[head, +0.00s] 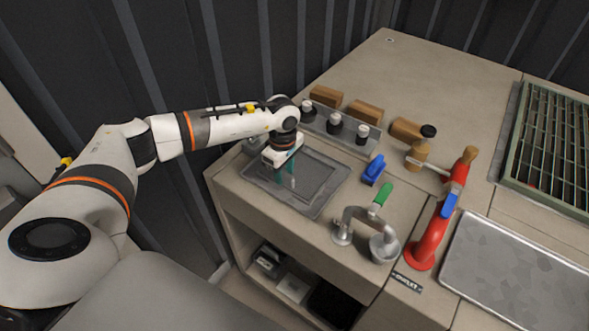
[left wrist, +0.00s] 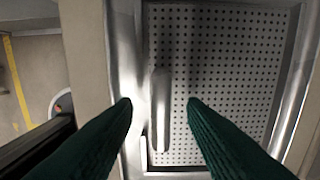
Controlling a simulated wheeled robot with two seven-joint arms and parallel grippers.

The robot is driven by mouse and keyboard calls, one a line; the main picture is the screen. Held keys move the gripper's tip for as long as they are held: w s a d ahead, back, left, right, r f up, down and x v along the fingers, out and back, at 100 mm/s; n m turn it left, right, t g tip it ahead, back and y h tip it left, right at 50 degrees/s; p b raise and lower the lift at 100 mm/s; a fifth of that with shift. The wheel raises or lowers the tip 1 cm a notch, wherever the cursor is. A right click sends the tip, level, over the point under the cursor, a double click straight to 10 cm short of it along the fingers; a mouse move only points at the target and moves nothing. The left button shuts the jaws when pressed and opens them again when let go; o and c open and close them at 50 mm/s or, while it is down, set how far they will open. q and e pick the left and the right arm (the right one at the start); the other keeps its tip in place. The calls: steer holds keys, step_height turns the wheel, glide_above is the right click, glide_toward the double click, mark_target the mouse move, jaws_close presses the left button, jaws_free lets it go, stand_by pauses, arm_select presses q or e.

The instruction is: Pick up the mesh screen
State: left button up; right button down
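The mesh screen (left wrist: 225,60) is a light perforated plate with dark holes and a raised, bar-like handle (left wrist: 160,108). It lies in a metal-rimmed recess, seen in the left wrist view. In the head view the screen (head: 318,178) shows as a grey panel in a frame on the counter. My left gripper (head: 287,180) points down over the left part of the screen. In the left wrist view its dark green fingers (left wrist: 160,102) are apart, with the handle in line between them. I see no contact. My right gripper is not in view.
A grey strip with black knobs (head: 334,122) and wooden blocks (head: 364,111) lie behind the screen. A blue-handled valve (head: 373,169), a green-handled pipe (head: 350,222) and a red pipe (head: 430,240) stand to the right. A metal tray (head: 515,275) and green grate (head: 550,145) lie farther right.

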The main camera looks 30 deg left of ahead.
arm_select(q)
steer(key=shift+f, duration=0.75)
jaws_close()
steer(key=shift+w, duration=0.1)
